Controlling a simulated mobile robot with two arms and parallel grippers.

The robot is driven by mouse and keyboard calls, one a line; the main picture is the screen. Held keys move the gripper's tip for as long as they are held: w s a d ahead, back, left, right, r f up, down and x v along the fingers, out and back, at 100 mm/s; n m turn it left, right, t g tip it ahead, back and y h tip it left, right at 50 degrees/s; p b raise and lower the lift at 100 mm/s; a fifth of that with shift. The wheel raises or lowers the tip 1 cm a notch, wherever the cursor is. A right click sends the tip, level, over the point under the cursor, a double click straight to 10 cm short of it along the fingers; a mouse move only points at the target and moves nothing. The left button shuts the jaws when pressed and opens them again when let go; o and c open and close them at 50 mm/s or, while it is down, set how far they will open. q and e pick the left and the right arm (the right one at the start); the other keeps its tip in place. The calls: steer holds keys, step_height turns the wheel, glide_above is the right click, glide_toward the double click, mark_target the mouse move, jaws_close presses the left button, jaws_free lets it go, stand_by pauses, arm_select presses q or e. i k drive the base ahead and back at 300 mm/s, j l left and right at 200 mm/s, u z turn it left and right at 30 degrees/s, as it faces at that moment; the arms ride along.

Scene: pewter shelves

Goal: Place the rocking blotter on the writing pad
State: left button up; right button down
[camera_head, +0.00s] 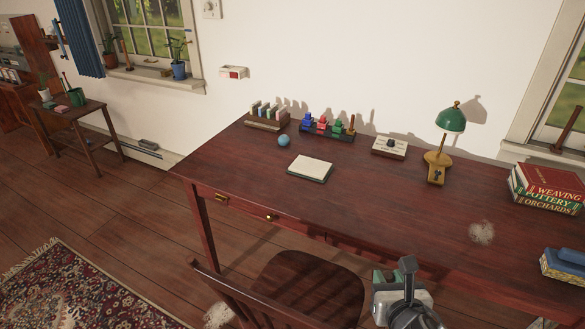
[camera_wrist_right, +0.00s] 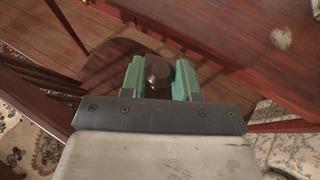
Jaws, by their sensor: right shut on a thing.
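The writing pad (camera_head: 311,168) is a pale pad with a dark edge, lying flat near the middle of the desk (camera_head: 400,205). My right gripper (camera_head: 384,277) is low in front of the desk edge, above the chair side. In the wrist view its green fingers (camera_wrist_right: 158,78) are shut on a dark round knob, which I take for the rocking blotter (camera_wrist_right: 158,68). The rest of the blotter is hidden below the knob and by the gripper. It is held well apart from the pad. My left gripper is not in view.
A chair (camera_head: 300,280) stands at the desk's front. Books (camera_head: 548,190) lie right. The desk before the pad is clear.

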mark_target(311, 166)
steer(key=i+j+z, duration=0.1)
steer(key=j, duration=0.25)
steer(key=i+j+z, duration=0.15)
steer(key=j, duration=0.25)
steer(key=i+j+z, duration=0.1)
steer(key=i+j, duration=0.15)
steer(key=j, duration=0.15)
steer(key=i+j+z, duration=0.1)
steer(key=j, duration=0.35)
steer(key=i+j+z, duration=0.1)
steer(key=j, duration=0.3)
steer(key=i+j+z, duration=0.15)
steer(key=j, duration=0.3)
steer(key=i+j+z, duration=0.15)
steer(key=i+j, duration=0.25)
steer(key=i+j+z, duration=0.15)
steer(key=i+j, duration=0.2)
steer(key=j, duration=0.2)
steer(key=i+j, duration=0.1)
steer(key=i, duration=0.15)
